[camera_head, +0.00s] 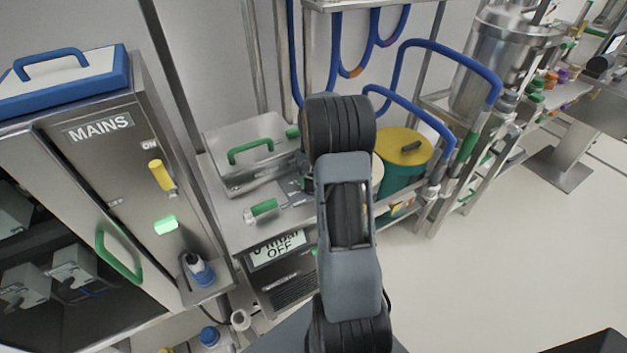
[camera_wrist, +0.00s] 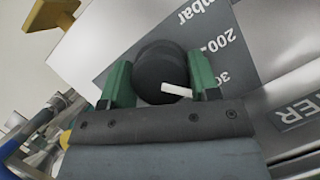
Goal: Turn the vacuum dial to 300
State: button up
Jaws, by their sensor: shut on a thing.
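The vacuum dial (camera_wrist: 163,62) is a round black knob with a white pointer mark, on a grey scale panel (camera_wrist: 215,22) lettered "mbar" and "200". Part of a further number, seemingly 300, shows beside my right finger. The pointer lies to the right and slightly down in the wrist view, toward the right green finger. My gripper (camera_wrist: 159,75) is shut on the dial, one green finger on each side of it. In the head view my arm hides the dial and my gripper. The display (camera_head: 278,248) below reads about "0 mbar OFF", its top line partly cut.
A steel box with a green handle (camera_head: 250,150) stands left of my arm. A green container with a yellow lid (camera_head: 404,148) stands right of it. The MAINS cabinet (camera_head: 98,126) is at the left, with a yellow switch handle (camera_head: 162,175). Open floor (camera_head: 490,270) lies to the right.

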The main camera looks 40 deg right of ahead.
jog(key=o, duration=0.9)
jog(key=v, duration=1.4)
jog(key=shift+s+p, duration=0.1)
jog(key=shift+p, duration=0.2)
